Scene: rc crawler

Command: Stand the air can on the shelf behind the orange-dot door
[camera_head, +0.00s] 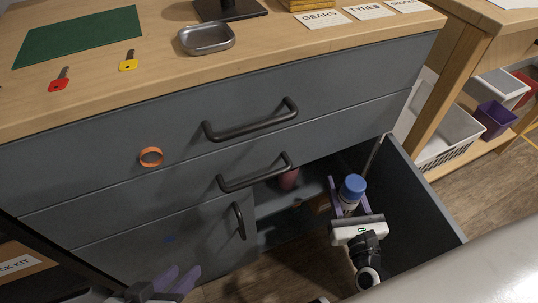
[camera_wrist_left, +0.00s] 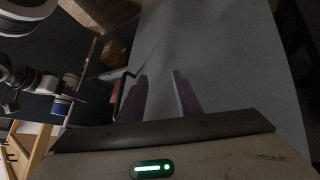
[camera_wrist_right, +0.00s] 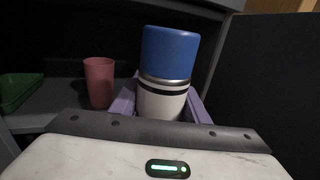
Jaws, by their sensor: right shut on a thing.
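The air can (camera_head: 351,190), white with a blue cap and a dark band, is held by my right gripper (camera_head: 350,203) in front of the open right compartment. In the right wrist view the can (camera_wrist_right: 167,65) is nearly upright between the purple fingers (camera_wrist_right: 158,105), which hide its base. The grey shelf (camera_wrist_right: 55,103) is behind and to the left. The open door (camera_head: 425,200) is on the right; no orange dot shows on it. My left gripper (camera_head: 177,282) is open and empty near the closed lower-left door (camera_head: 130,235), as the left wrist view also shows (camera_wrist_left: 160,95).
A pink cup (camera_wrist_right: 99,82) and a green tray (camera_wrist_right: 18,90) stand on the shelf. An orange ring (camera_head: 151,156) shows against a drawer front. Keys and a metal tray (camera_head: 205,39) lie on top.

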